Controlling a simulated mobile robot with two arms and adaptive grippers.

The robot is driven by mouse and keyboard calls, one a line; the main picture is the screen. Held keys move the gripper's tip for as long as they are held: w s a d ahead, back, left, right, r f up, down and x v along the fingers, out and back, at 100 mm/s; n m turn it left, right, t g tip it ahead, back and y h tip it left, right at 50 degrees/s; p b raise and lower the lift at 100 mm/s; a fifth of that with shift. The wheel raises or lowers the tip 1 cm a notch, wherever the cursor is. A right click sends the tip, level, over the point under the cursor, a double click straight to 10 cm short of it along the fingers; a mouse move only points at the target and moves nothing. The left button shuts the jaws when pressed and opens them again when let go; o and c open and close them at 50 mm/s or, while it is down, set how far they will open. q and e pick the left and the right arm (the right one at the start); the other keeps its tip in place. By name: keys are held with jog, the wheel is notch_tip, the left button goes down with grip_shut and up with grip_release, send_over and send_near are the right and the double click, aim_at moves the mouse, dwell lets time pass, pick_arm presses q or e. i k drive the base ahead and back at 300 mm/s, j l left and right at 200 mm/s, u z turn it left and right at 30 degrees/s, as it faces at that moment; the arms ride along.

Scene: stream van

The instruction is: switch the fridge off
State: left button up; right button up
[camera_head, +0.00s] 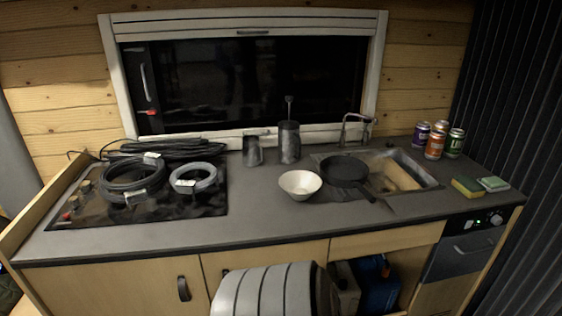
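The fridge (460,252) is a dark-fronted unit built in under the right end of the counter. A black control panel (476,224) runs along its top, with a round knob (496,219) at the right and a small green light left of it. The fridge front looks shut, and its lower part is dim. I cannot read the knob's setting. Neither of my grippers is in view.
A yellow-green sponge (467,187) and a green-white one (493,184) lie on the counter above the panel. Several cans (435,146) stand behind them. A black pan (345,171) rests at the sink (425,181). A bowl (300,184) stands left of the pan.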

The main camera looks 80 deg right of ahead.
aim_at(469, 223)
jog(key=z, duration=4.1)
